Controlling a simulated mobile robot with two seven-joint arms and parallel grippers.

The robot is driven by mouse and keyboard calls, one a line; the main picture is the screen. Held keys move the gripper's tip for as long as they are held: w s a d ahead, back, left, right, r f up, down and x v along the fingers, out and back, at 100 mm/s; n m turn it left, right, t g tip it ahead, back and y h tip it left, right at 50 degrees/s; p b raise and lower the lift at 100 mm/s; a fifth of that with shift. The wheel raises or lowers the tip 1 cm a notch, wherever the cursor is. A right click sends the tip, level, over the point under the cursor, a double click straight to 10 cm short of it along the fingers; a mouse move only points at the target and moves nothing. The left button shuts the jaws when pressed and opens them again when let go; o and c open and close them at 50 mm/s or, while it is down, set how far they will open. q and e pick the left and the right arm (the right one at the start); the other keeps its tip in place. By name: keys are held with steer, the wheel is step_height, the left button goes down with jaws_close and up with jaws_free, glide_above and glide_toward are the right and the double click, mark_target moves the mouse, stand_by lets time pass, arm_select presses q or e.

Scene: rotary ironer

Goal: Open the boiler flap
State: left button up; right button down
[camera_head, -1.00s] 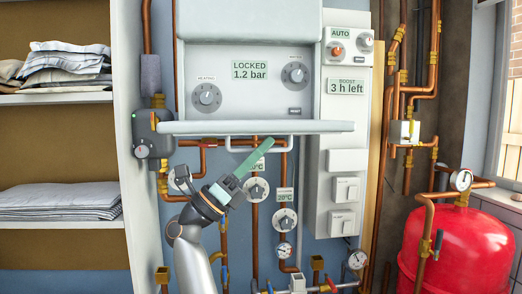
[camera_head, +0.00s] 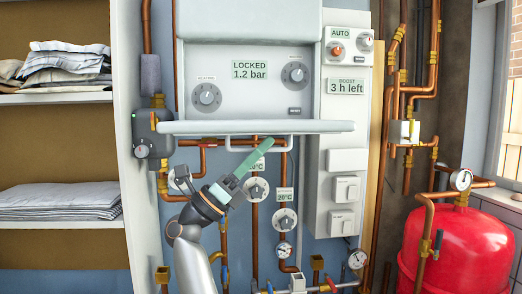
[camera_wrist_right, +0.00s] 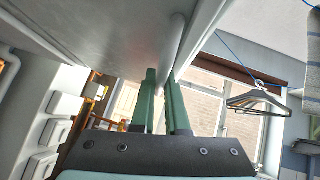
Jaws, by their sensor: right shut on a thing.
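The boiler flap (camera_head: 255,127) is a pale board that sticks out about level from the lower edge of the white boiler (camera_head: 250,28). The panel behind it is exposed, with two knobs and a display reading LOCKED 1.2 bar. A thin bar handle (camera_head: 232,147) hangs under the flap's front. My right gripper (camera_head: 266,146), with green fingers, reaches up from below and is shut on the handle. In the right wrist view, the flap's underside (camera_wrist_right: 95,35) fills the upper left, above the fingers (camera_wrist_right: 165,100). The exact finger contact is hard to see. My left gripper is out of view.
Copper pipes with dials (camera_head: 258,188) run below the boiler. A control column (camera_head: 340,180) with switches stands right of it, and a shelf with folded linen (camera_head: 60,200) left. A red tank (camera_head: 460,250) is at the lower right. Hangers (camera_wrist_right: 258,100) hang by the window.

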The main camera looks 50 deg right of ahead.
mark_target(261, 122)
stand_by(0.4)
step_height(261, 122, up, 5)
steer(key=shift+s+a+r, duration=0.15)
steer(key=c, duration=1.2)
jaws_free()
